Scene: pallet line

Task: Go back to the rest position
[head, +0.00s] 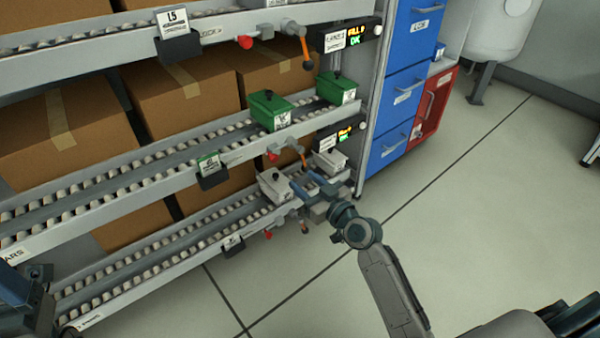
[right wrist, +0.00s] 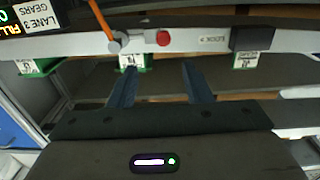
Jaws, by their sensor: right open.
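My right gripper (head: 306,187) is open at the right end of the lowest roller lane, at the shelf's front. Its two fingers point toward the rack, near two small grey bins, a left one (head: 272,188) and a right one (head: 330,161). I cannot tell whether the fingers touch a bin; nothing shows held. In the right wrist view the open fingers (right wrist: 158,70) are apart with an empty gap, below a pale rail. Dark parts of my left arm (head: 20,305) show at the lower left edge; its jaw state is unclear.
Two green bins, one left (head: 268,109) and one right (head: 336,87), stand on the middle lane (head: 150,165). Large cardboard boxes (head: 75,120) sit behind the lanes. The floor (head: 480,200) at right is clear.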

